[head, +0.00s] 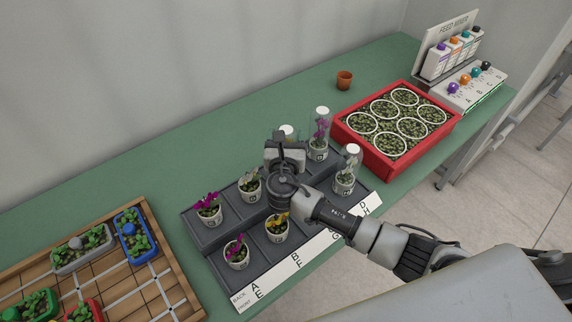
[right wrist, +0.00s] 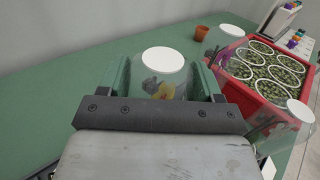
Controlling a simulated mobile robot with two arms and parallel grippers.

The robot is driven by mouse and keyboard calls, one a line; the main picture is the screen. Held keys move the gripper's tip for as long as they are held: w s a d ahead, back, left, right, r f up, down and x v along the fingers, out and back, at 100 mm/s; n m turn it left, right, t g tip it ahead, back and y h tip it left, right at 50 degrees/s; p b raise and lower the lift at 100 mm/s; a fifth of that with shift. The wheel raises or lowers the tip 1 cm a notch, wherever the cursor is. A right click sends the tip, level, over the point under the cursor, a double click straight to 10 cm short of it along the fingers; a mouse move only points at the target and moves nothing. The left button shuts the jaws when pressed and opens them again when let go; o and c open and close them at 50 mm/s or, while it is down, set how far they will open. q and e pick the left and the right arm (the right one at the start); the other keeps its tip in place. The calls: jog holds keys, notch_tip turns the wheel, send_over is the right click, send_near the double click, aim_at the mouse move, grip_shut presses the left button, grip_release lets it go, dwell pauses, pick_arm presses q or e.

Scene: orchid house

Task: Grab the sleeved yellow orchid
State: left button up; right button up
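The sleeved yellow orchid (right wrist: 163,90) stands between the two fingers of my right gripper (right wrist: 163,88) in the right wrist view. Its clear sleeve has a white round top, and a yellow bloom shows through it. In the head view only its white top (head: 287,130) shows behind my right gripper (head: 285,145); its pot is hidden. The fingers lie close on both sides of the sleeve; I cannot tell whether they touch it. Another sleeved orchid, magenta (head: 320,130), stands to its right, and a pale sleeved one (head: 347,168) stands nearer. My left gripper is out of view.
The dark stepped tray (head: 205,237) also holds unsleeved potted orchids, including a yellow one (head: 277,228) and a magenta one (head: 208,209). A red planter (head: 378,157), a terracotta pot (head: 344,80) and a bottle rack (head: 432,65) stand right.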

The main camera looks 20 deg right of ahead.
jog(key=c, duration=0.7)
